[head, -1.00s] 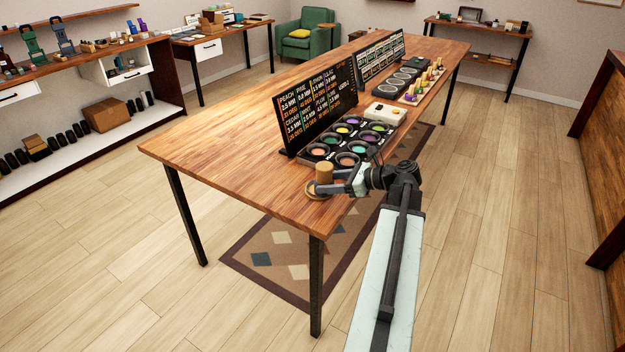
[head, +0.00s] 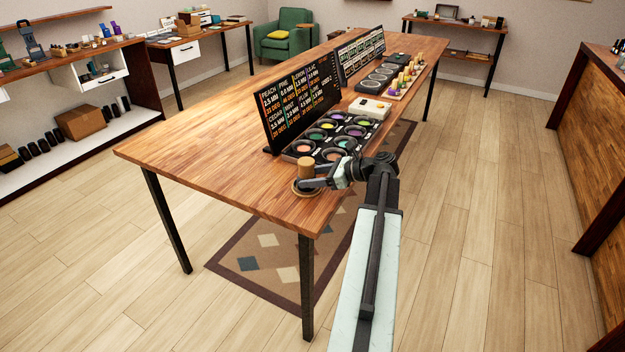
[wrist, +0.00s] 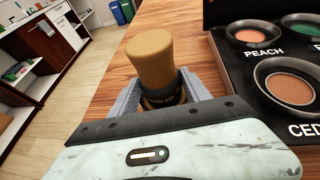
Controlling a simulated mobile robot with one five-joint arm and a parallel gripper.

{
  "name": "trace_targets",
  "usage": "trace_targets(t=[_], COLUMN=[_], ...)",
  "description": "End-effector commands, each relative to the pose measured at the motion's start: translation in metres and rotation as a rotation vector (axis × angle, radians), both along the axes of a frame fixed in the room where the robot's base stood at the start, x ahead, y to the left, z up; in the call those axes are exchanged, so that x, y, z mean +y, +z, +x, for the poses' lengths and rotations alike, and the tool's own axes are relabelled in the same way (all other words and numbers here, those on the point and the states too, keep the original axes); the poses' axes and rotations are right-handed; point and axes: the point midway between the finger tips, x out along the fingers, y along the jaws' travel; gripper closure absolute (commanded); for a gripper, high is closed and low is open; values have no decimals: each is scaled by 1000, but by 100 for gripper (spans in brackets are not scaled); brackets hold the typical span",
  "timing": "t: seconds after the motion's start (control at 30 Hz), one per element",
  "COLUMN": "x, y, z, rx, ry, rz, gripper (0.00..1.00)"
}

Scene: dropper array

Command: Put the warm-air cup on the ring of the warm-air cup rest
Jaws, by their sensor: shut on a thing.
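The warm-air cup (head: 306,166) is a tan-brown cylinder with a dark lower band, and it stands upright near the table's front corner. In the wrist view the cup (wrist: 150,58) rises between the two grey fingers. My gripper (wrist: 160,98) is shut on its dark lower part. In the head view my gripper (head: 312,183) reaches the cup from the right. A round tan ring rest (head: 297,190) shows under and around the cup's base. The gripper hides the contact, so I cannot tell whether the cup touches the ring.
A black tray of coloured wells (head: 325,140) lies just behind the cup; wells labelled PEACH and CEDAR show in the wrist view. A dark sign board (head: 300,105) stands behind it. A white box (head: 370,108) is further back. The table's left part (head: 215,150) is clear.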

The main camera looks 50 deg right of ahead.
Motion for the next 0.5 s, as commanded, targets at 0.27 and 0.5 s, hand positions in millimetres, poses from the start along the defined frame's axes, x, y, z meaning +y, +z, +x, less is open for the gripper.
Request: trace_targets(t=[0.27, 0.5], x=[0, -1], y=[-2, 2], z=[0, -1], rx=[0, 0], ry=[-1, -1], rz=[0, 0], gripper=[23, 23])
